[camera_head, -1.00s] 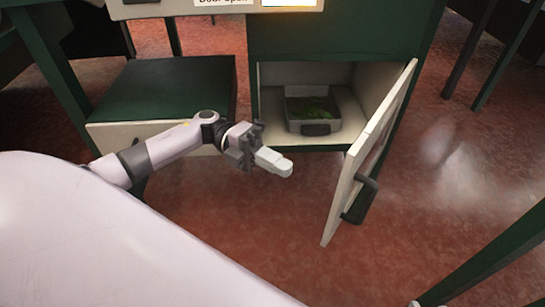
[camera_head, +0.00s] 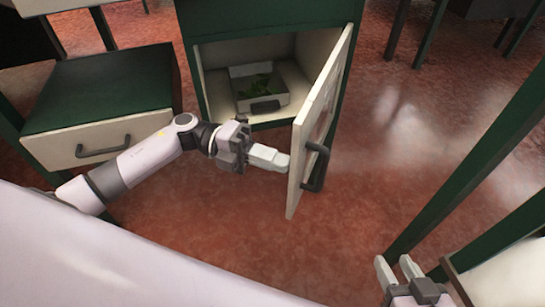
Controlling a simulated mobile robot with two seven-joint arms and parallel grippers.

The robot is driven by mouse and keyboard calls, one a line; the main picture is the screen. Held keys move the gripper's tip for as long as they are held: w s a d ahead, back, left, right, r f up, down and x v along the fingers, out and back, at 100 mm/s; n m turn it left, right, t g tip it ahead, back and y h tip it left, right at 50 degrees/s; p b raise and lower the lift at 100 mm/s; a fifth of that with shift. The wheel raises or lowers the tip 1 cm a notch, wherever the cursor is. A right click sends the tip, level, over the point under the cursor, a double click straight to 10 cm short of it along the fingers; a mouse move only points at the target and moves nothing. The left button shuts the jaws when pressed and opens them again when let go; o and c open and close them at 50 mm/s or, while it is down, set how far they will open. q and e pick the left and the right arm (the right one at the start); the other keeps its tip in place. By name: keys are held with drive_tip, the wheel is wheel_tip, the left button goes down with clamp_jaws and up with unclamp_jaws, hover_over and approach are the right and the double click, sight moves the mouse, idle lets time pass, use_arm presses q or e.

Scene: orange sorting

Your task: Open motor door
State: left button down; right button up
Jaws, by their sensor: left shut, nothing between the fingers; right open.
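The motor door (camera_head: 317,117) is a white panel with a dark handle (camera_head: 316,167) on its outer face. It is hinged at the right of the green cabinet and stands wide open. My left gripper (camera_head: 285,162) is shut and empty. Its fingertips are at the inner face of the door near its free edge; I cannot tell whether they touch it. My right gripper (camera_head: 395,262) is open and empty at the bottom right, away from the door.
Inside the cabinet sits a grey bin (camera_head: 262,92) with green leaves. A green-topped drawer unit (camera_head: 98,92) stands left of it. A green table leg (camera_head: 470,170) and table edge are at the right. Red floor (camera_head: 300,255) is clear in front.

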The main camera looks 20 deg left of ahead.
use_arm(q)
drive_tip(key=w+d+n+t+y+p, duration=0.1)
drive_tip(key=d+n+t+p, duration=0.2)
drive_tip(key=d, duration=0.9)
drive_tip(key=w+d+n+t+y+p, duration=0.2)
drive_tip(key=d+n+t+p, duration=0.2)
drive_tip(key=d+t, duration=0.4)
drive_tip(key=shift+w+d, duration=0.3)
drive_tip(key=shift+d, duration=1.8)
use_arm(e)
drive_tip(key=shift+m+g+h, duration=0.6)
drive_tip(key=shift+g+h, duration=0.1)
drive_tip(key=shift+h, duration=0.2)
drive_tip(key=shift+s+d+f, duration=0.25)
drive_tip(key=shift+s+d, duration=0.2)
drive_tip(key=shift+d, duration=0.35)
drive_tip(key=shift+s+d+f, duration=0.25)
drive_tip(key=shift+s+d, duration=0.15)
drive_tip(key=shift+d, duration=0.45)
drive_tip(key=shift+s+d+f, duration=0.25)
drive_tip(key=shift+s+d, duration=0.2)
drive_tip(key=shift+d, duration=0.35)
use_arm(q)
drive_tip(key=shift+a, duration=0.1)
use_arm(e)
drive_tip(key=shift+r, duration=0.1)
